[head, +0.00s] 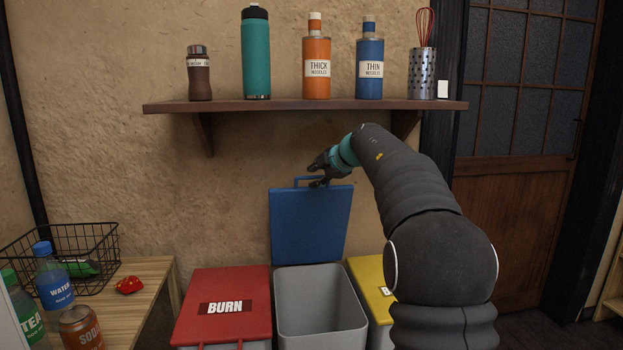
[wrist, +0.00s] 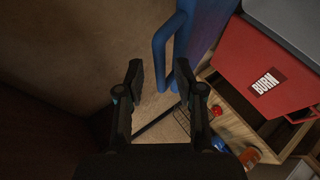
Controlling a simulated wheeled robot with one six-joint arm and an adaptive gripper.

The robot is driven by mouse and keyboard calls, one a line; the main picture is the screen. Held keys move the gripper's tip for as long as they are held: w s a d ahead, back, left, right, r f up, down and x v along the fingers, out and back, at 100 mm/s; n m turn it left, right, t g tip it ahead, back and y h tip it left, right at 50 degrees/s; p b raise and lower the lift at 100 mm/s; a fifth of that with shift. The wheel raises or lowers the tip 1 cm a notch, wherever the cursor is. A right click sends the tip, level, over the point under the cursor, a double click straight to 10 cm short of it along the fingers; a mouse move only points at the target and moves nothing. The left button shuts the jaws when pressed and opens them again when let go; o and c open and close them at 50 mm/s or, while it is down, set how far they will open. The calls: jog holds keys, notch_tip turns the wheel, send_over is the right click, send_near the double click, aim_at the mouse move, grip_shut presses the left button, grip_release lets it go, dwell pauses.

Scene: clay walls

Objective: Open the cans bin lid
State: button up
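The blue lid (head: 310,226) stands upright at the back of the middle grey bin (head: 320,305), which is open and looks empty. No label shows on the lid's visible face, so I cannot read whether it says cans. Its blue handle (head: 298,181) is at the top edge. My gripper (head: 320,172) is at this handle. In the wrist view the gripper (wrist: 159,78) is open with its fingers apart. The handle (wrist: 160,48) there lies just past the fingertips, close to the right finger; I cannot tell if they touch.
A red BURN bin lid (head: 224,306) is shut on the left, and a yellow lid (head: 371,288) is on the right, partly behind my arm. A shelf (head: 300,105) with bottles hangs above my gripper. A wooden table (head: 130,305) with drinks and a wire basket (head: 95,240) stands left.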

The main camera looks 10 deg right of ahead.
jog(key=v, duration=1)
jog(key=shift+r, duration=0.1)
